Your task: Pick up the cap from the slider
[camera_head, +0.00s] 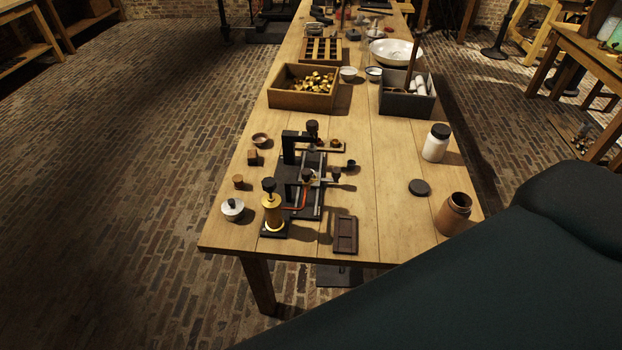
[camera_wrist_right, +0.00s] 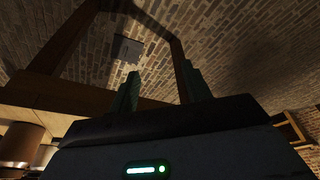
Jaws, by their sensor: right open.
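A dark press-like device (camera_head: 290,182) with a slider stands on the table's near half. Its slider plate (camera_head: 328,147) reaches to the right under a dark knob, and a small brownish-gold piece (camera_head: 336,142) sits on it. This may be the cap, but it is too small to be sure. My right gripper (camera_wrist_right: 160,68) is open and empty in the right wrist view, with brick floor beyond its fingers. Its fingers do not show in the head view, where my dark arm fills the lower right. My left gripper is not in view.
A white jar (camera_head: 434,146), a brown jar (camera_head: 454,212) and a dark disc (camera_head: 419,187) are at the table's right. A wooden box (camera_head: 300,101) of gold pieces and a grey box (camera_head: 406,108) stand behind. A dark tray (camera_head: 345,234) lies near the front edge.

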